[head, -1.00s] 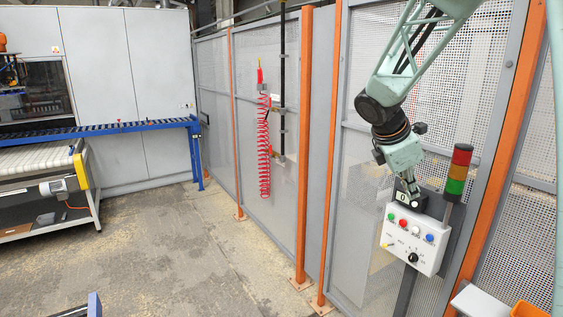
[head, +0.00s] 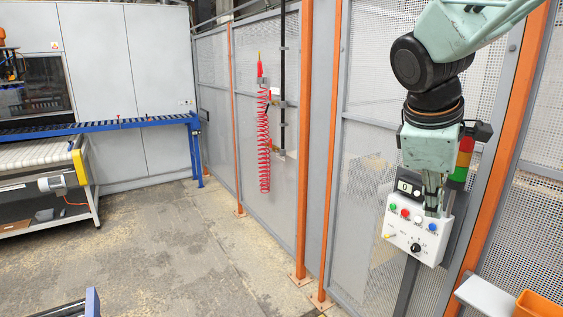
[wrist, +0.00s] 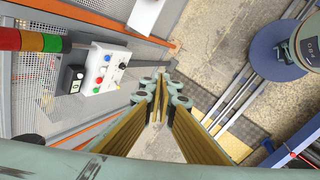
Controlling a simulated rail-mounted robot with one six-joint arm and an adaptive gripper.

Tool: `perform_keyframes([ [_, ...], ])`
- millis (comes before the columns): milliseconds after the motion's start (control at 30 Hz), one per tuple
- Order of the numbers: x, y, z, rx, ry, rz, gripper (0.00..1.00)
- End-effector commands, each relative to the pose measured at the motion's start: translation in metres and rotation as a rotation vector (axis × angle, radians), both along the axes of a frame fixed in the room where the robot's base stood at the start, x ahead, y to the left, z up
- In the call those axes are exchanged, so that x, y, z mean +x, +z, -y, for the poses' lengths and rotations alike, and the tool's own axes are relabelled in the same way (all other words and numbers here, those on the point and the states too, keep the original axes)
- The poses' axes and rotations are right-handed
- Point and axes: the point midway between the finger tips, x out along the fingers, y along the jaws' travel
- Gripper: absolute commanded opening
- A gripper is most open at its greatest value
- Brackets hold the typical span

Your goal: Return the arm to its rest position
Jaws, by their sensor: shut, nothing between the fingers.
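My gripper (head: 433,205) hangs at the right of the head view with its fingers pointing down. In that view it overlaps the upper part of the white control box (head: 415,234), which has coloured buttons and a black knob. My gripper also shows in the wrist view (wrist: 163,90), where its fingertips meet with nothing between them. There the control box (wrist: 103,70) lies to the left, apart from the fingers. The rest position itself is not marked in any view.
A red-yellow-green signal light (head: 461,165) stands behind the arm. A mesh fence with orange posts (head: 302,150) runs behind. A white tray (head: 486,297) and an orange bin (head: 533,305) are at lower right. A conveyor (head: 40,160) stands left; the floor (head: 190,250) between is clear.

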Motion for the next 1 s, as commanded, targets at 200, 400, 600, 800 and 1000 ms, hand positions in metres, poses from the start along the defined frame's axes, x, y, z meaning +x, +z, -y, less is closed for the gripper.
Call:
perform_keyframes([
  [200, -0.044, -0.006, -0.014, 0.082, -0.116, 0.045, 0.0],
  [400, -0.083, -0.014, -0.028, 0.158, -0.224, 0.082, 0.0],
  [600, -0.12, -0.023, -0.042, 0.236, -0.328, 0.115, 0.0],
  [800, -0.157, -0.035, -0.057, 0.314, -0.434, 0.144, 0.0],
  [1000, -0.193, -0.049, -0.072, 0.394, -0.539, 0.168, 0.0],
])
